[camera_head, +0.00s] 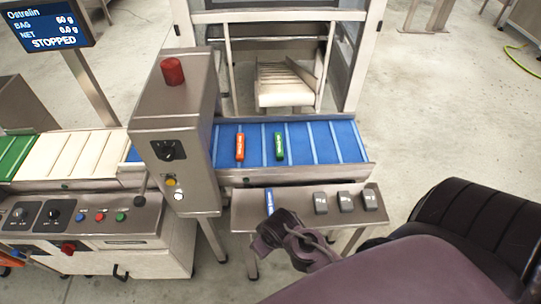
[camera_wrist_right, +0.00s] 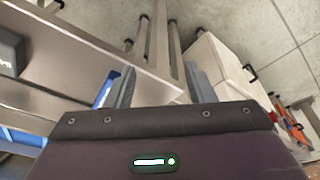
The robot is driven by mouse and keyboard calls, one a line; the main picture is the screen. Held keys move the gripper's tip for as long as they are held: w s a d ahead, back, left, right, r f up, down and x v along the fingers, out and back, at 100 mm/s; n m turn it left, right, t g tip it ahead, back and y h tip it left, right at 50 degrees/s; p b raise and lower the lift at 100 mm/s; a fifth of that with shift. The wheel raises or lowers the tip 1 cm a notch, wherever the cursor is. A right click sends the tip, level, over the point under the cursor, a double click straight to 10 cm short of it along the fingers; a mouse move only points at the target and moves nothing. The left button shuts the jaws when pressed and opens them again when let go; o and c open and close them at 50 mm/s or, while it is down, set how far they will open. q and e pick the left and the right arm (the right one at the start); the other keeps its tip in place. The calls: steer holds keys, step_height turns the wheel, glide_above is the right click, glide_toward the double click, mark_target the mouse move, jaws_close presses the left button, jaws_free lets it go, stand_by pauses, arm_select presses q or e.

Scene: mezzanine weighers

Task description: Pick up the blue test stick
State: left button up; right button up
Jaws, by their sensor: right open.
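The blue test stick (camera_head: 269,201) lies on the left part of a steel shelf (camera_head: 296,208) in front of the blue belt, its long side running away from me. My right gripper (camera_head: 284,232) is just in front of the stick and a little to its right, partly over the shelf's front edge. In the right wrist view, its two fingers (camera_wrist_right: 160,80) are apart with nothing between them. A blue strip, probably the stick (camera_wrist_right: 103,92), shows beside the left finger, partly hidden by it. My left gripper is not in view.
An orange stick (camera_head: 240,147) and a green stick (camera_head: 279,146) lie on the blue belt (camera_head: 325,140). Several dark grey blocks (camera_head: 345,201) stand on the shelf's right part. A screen (camera_head: 48,27) reads STOPPED.

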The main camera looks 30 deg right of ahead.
step_height(320, 180, up, 10)
steer(key=w+d+m, duration=0.1)
steer(key=w+d, duration=0.1)
steer(key=m+t+h, duration=0.1)
steer(key=m+h, duration=0.1)
steer(key=m, duration=0.5)
glide_above(270, 203)
steer(key=s, duration=0.2)
step_height(270, 203, down, 10)
steer(key=shift+a, duration=0.1)
steer(key=shift+a+p+x, duration=0.2)
steer(key=shift+p+x, duration=0.05)
steer(key=shift+x, duration=1.2)
steer(key=shift+a+p+x, duration=0.2)
steer(key=shift+a+x, duration=0.05)
steer(key=shift+x, duration=1.2)
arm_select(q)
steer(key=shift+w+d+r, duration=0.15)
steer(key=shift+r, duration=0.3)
arm_select(e)
steer(key=shift+s+f, duration=0.1)
jaws_close()
